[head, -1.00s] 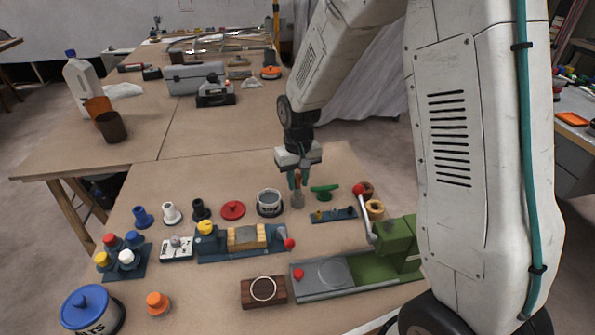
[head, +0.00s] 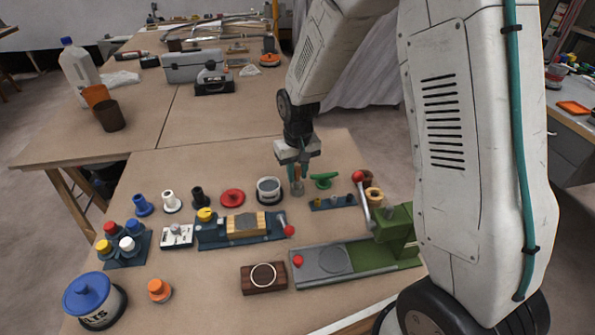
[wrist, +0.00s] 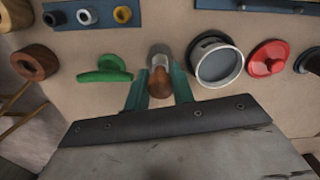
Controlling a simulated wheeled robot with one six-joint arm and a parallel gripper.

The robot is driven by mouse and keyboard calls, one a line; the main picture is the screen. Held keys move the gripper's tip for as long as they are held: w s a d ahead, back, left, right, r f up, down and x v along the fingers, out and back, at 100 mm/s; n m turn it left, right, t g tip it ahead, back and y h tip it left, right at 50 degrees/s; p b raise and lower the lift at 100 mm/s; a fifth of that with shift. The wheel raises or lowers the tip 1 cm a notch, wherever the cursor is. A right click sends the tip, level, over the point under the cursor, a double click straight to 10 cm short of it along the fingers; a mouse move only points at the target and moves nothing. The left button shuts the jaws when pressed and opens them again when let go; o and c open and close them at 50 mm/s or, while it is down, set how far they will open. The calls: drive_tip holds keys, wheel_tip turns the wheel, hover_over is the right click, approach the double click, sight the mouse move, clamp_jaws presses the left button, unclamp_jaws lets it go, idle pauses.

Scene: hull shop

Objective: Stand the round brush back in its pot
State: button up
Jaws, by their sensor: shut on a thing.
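My gripper (head: 297,170) points down at the table, its two green fingers shut on the round brush (wrist: 160,82). The brush is upright, with a brown wooden handle between the fingers; a greyish part (wrist: 160,52) shows beyond it in the wrist view, too unclear to tell whether bristles or a holder. A round, pale-walled pot with a grey inside and a dark base (head: 268,190) stands just left of the gripper. In the wrist view this pot (wrist: 217,64) is right of the brush, apart from it. I cannot tell if it is the brush's pot.
A green handle-like piece (head: 323,180) lies close right of the brush. A red lidded disc (head: 232,197) is left of the pot. A green-and-grey machine with a red-knobbed lever (head: 360,178) stands nearer, right. A brown cup (head: 110,116) stands on the far table.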

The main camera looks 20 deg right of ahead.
sight(298, 169)
drive_tip(key=shift+f, duration=0.6)
idle(0.7)
drive_tip(key=o, duration=0.7)
drive_tip(key=shift+r, duration=5.5)
drive_tip(key=shift+s, duration=0.1)
